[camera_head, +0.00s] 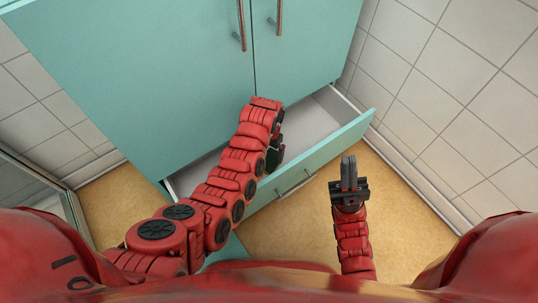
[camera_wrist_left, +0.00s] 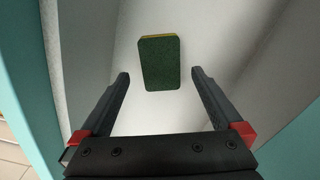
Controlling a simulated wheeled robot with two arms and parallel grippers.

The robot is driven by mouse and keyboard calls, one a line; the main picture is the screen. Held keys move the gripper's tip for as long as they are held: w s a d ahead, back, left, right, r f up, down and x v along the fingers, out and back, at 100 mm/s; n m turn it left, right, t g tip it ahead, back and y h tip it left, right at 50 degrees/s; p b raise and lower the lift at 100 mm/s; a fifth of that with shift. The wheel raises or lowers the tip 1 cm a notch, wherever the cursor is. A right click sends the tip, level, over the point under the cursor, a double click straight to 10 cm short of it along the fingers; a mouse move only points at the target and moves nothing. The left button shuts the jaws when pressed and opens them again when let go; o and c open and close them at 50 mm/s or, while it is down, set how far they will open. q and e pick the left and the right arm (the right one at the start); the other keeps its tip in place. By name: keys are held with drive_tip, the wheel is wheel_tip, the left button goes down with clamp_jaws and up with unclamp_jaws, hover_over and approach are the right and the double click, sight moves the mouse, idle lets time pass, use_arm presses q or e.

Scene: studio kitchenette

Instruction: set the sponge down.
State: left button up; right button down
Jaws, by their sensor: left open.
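The sponge (camera_wrist_left: 160,64) is dark green with a yellow edge. In the left wrist view it lies over the pale floor of the open drawer (camera_wrist_left: 130,127), just beyond and between my left fingertips, with a gap on each side. My left gripper (camera_wrist_left: 160,75) is open and empty. In the head view my left gripper (camera_head: 277,143) reaches down into the drawer (camera_head: 318,122), mostly hidden by my own arm. My right gripper (camera_head: 349,160) has its fingers together, with nothing seen between them, in front of the drawer and to the right.
The drawer's teal front (camera_head: 325,150) with its bar handle (camera_head: 295,184) stands pulled out over the tan floor (camera_head: 285,231). Closed teal cabinet doors (camera_head: 140,70) rise behind it. A tiled wall (camera_head: 460,90) bounds the right side. The drawer's right part looks empty.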

sight(269, 162)
use_arm(q)
wheel_tip(269, 162, up, 6)
drive_tip(key=shift+f+p, duration=0.15)
drive_tip(key=shift+p, duration=0.65)
